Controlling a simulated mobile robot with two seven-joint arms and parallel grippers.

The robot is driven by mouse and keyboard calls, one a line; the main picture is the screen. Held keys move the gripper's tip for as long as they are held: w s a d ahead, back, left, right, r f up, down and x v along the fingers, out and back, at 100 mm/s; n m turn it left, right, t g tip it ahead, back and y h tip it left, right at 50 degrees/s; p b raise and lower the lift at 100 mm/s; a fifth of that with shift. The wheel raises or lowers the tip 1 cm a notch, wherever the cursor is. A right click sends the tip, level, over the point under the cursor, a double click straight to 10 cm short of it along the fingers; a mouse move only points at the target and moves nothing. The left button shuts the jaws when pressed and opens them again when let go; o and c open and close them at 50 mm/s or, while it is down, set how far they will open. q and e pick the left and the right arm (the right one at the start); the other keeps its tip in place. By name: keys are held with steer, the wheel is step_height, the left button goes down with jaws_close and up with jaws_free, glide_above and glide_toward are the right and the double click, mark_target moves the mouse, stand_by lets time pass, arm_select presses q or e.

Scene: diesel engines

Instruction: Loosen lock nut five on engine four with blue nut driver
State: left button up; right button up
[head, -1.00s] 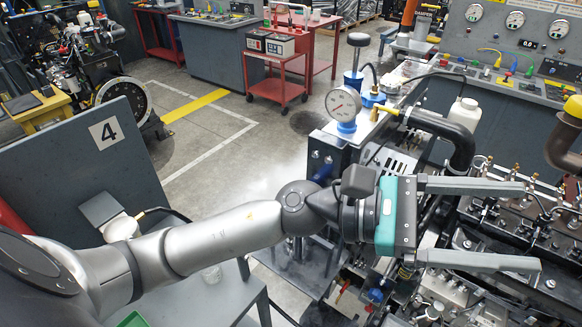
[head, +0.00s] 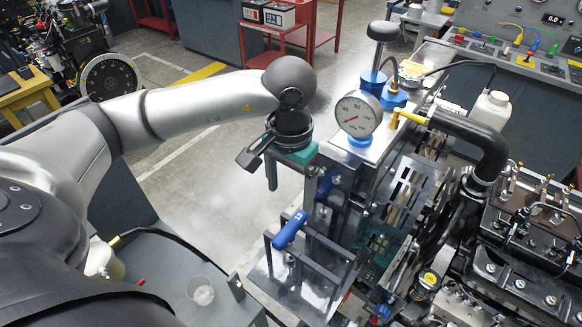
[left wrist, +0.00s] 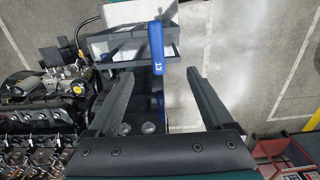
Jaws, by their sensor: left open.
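A blue-handled nut driver (head: 290,230), marked 13, sits in a grey metal rack (head: 335,262) on the front of the test stand. It also shows in the left wrist view (left wrist: 157,50), beyond and between the fingers. My left gripper (head: 291,188) points downward above the blue handle, open and empty; both fingers show apart in the left wrist view (left wrist: 158,76). The engine (head: 525,245) is at the right, with a row of small brass-topped fittings (head: 545,188). I cannot tell which is lock nut five. My right gripper is not in view.
A pressure gauge (head: 358,114) and blue-based fittings (head: 393,97) stand close right of my left wrist. A thick black hose (head: 470,130) arches to the engine. A clear cup (head: 200,290) stands on the grey bench (head: 160,262). Open floor lies behind the gripper.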

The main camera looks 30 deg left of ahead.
mark_target(290, 227)
arm_select(q)
steer(key=shift+s+d+f+b, duration=0.15)
steer(key=shift+f+b, duration=0.25)
steer(key=shift+f, duration=0.3)
steer(key=shift+s+f+b, duration=0.1)
steer(key=shift+f+b, duration=0.3)
steer(key=shift+f, duration=0.25)
steer(key=shift+s+d+f+b, duration=0.15)
steer(key=shift+f+b, duration=0.25)
steer(key=shift+f, duration=0.3)
step_height(290, 227, down, 5)
steer(key=b, duration=0.4)
steer(key=shift+w+a, duration=0.1)
steer(key=shift+f+b, duration=0.85)
steer(key=shift+b, duration=0.35)
steer(key=shift+b, duration=0.4)
steer(key=shift+c, duration=0.3)
jaws_close()
